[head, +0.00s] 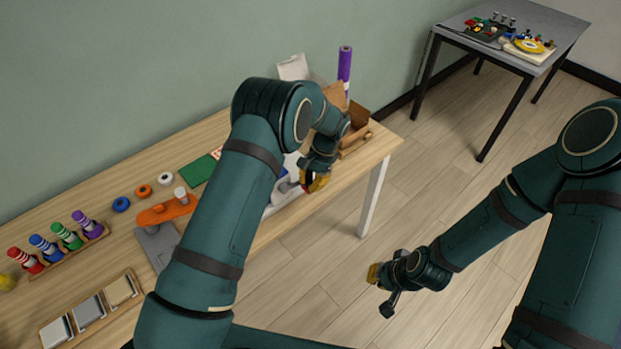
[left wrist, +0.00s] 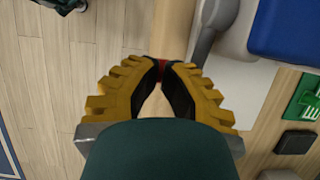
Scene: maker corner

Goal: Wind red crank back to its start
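My left gripper (head: 316,182) is over the front edge of the wooden workbench. In the left wrist view its yellow fingers (left wrist: 161,72) come together at the tips on a small red piece, the red crank's grip (left wrist: 163,65). Most of the crank is hidden by the fingers. A pale grey arm-like part (left wrist: 207,32) and a white and blue body (left wrist: 290,32) lie beside it. In the head view my left arm covers most of this device. My right gripper (head: 376,273) hangs over the floor, away from the bench; its finger gap does not show clearly.
The workbench (head: 130,225) also holds an orange tool (head: 165,211), a rack of coloured pegs, a tray of blocks, a green board (head: 197,171), a purple roll (head: 345,65) and a cardboard box (head: 358,125). A grey table (head: 560,25) stands far right. The floor between is clear.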

